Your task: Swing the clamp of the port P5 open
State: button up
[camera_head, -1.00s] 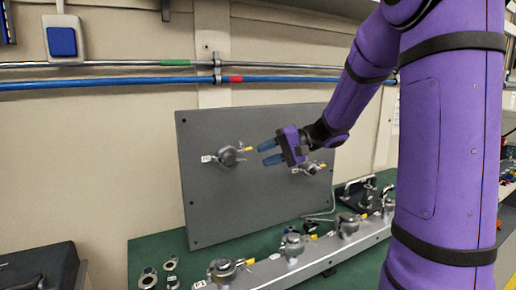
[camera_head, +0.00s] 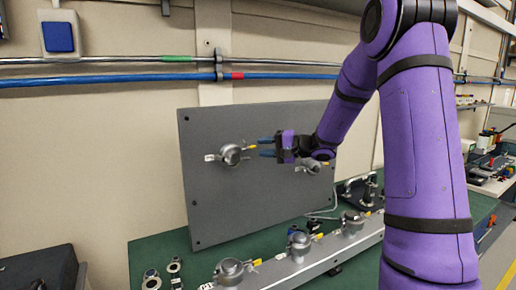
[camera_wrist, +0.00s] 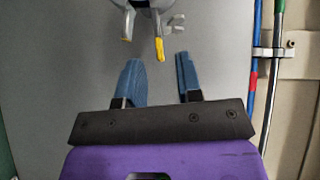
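A grey upright panel (camera_head: 262,205) carries two round clamped ports, with labels too small to read, so I cannot tell which is P5. The left port (camera_head: 231,155) has a metal clamp with a yellow-tipped handle pointing right. My gripper (camera_head: 263,147) is open and empty just right of this handle. In the wrist view, the clamp (camera_wrist: 150,4) is cut off at the top edge. Its yellow tip (camera_wrist: 159,48) lies just ahead of the gap between my blue fingertips (camera_wrist: 158,62). The right port (camera_head: 312,166) is partly hidden behind my gripper and wrist.
A rail (camera_head: 318,262) with several more clamped ports runs along the green bench (camera_head: 150,250) in front of the panel. Loose fittings (camera_head: 174,268) lie at its left. Blue and grey pipes (camera_head: 110,82) cross the wall above the panel.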

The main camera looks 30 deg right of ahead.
jog(key=shift+x, duration=1.3)
jog(key=shift+c, duration=0.5)
grip_shut()
jog(key=shift+r, duration=0.1)
jog(key=shift+a+r+n+g+h, duration=0.2)
jog(key=shift+r+n+h, duration=0.15)
jog(key=shift+r, duration=0.2)
jog(key=shift+a+r+n+g+h, duration=0.2)
jog(key=shift+r+n+h, duration=0.15)
jog(key=shift+r, duration=0.2)
notch_tip(320, 180, up, 7)
jog(key=n+g+h, duration=0.2)
jog(key=n+h, duration=0.3)
jog(key=h, duration=0.2)
send_over(244, 141)
jog(key=s+a, duration=0.2)
jog(key=a, duration=0.2)
jog(key=shift+w+d+r, duration=0.1)
jog(key=shift+w+d, duration=0.05)
jog(key=shift+w, duration=0.05)
